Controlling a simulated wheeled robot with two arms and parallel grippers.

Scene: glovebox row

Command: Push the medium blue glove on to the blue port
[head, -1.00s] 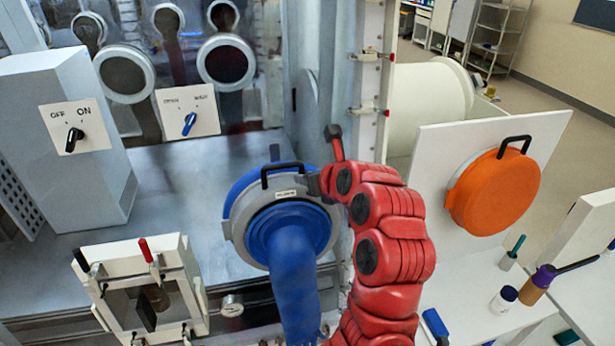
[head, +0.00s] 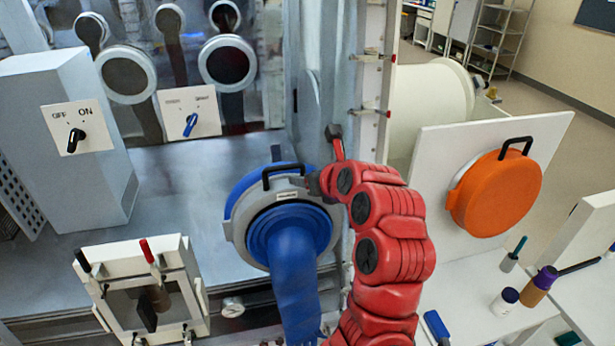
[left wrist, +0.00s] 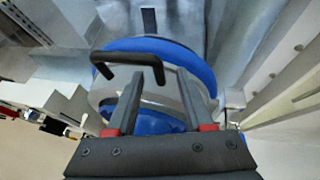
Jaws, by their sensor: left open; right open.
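The medium blue glove (head: 293,270) hangs as a blue sleeve from a grey ring (head: 237,222) with a black handle on top. The blue port (head: 238,188) shows as a blue rim behind that ring, at its upper left. I cannot tell whether ring and rim touch all round.
An orange round cover (head: 497,193) is on a white panel at the right. Bottles, including a purple-capped one (head: 538,287), stand on the white bench. A framed fixture (head: 143,290) with a red-handled lever is at lower left, below a switch box (head: 65,130).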

